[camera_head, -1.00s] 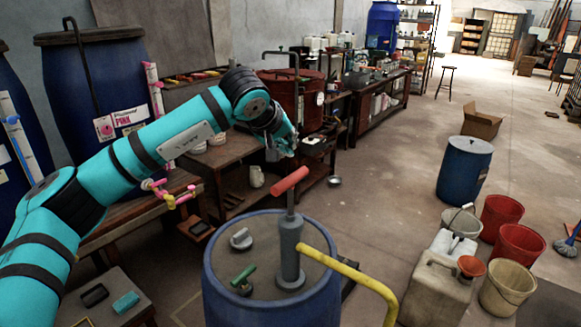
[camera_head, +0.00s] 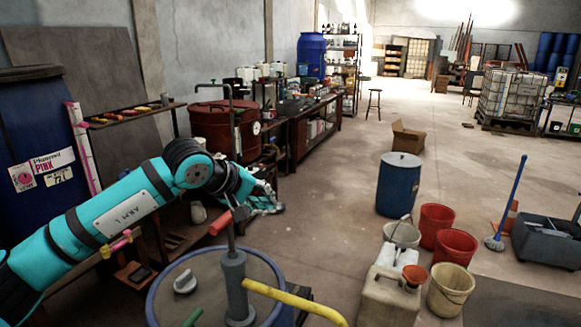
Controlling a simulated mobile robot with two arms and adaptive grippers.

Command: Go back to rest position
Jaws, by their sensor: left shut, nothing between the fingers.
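My left arm, teal with black bands, comes in from the left. Its gripper (camera_head: 268,203) is shut and holds nothing; it is small and partly blurred against the shelving behind. It appears just to the right of and above the red handle (camera_head: 221,224) of the grey pump (camera_head: 236,285) on the blue drum (camera_head: 155,312), apart from it as far as I can tell. My right gripper is not in view.
A blue vat (camera_head: 35,150) labelled pink stands at left. A red vat (camera_head: 208,128) and a workbench (camera_head: 295,125) line the wall. Buckets (camera_head: 436,222), a jerrycan (camera_head: 388,295) and a blue barrel (camera_head: 397,185) stand at right. The floor beyond is open.

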